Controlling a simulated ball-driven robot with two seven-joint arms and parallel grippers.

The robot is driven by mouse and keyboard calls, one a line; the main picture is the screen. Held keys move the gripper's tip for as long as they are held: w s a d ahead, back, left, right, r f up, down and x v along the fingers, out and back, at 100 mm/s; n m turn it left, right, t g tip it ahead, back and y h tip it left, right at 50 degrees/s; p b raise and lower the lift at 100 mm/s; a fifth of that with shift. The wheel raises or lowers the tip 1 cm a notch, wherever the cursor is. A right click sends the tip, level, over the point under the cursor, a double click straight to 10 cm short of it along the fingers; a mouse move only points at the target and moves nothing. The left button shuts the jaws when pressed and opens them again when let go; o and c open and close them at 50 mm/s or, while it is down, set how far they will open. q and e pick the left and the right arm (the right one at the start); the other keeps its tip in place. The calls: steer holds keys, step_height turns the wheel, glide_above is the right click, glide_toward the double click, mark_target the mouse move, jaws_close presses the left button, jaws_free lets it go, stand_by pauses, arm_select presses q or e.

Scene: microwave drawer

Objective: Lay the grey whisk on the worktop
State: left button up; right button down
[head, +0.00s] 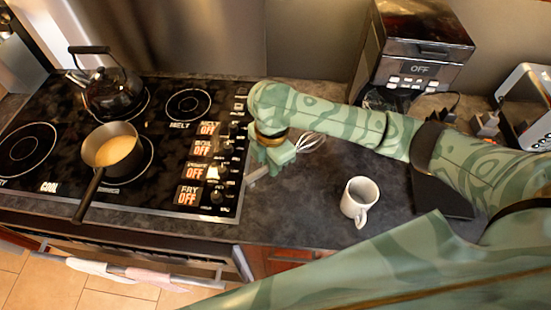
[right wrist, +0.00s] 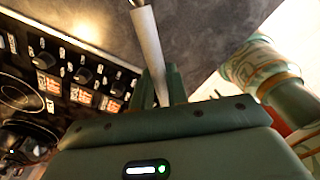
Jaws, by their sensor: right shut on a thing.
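The grey whisk (head: 310,142) shows in the head view with its wire loops to the right of my right gripper (head: 272,163) and part of its pale handle to the lower left. In the right wrist view the pale handle (right wrist: 148,45) runs up from between the fingers of my right gripper (right wrist: 163,88). My right gripper is shut on the whisk, over the dark worktop (head: 300,205) near the right edge of the stove. I cannot tell whether the whisk touches the worktop. My left gripper is not in view.
A white mug (head: 355,201) stands on the worktop to the right. The stove (head: 60,160) to the left carries a pan (head: 112,150) and a kettle (head: 112,90). A coffee maker (head: 415,50) and a toaster (head: 527,100) stand at the back right. Worktop between stove and mug is clear.

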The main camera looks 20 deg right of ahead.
mark_target(275, 192)
steer(key=shift+s+d+f+n, duration=0.45)
steer(key=shift+s+f+n, duration=0.05)
steer(key=shift+n, duration=0.1)
steer(key=shift+a, duration=0.1)
steer(key=shift+f+b, duration=0.7)
steer(key=shift+f, duration=3.6)
steer(key=c, duration=1.1)
jaws_free()
steer(key=shift+o, duration=0.5)
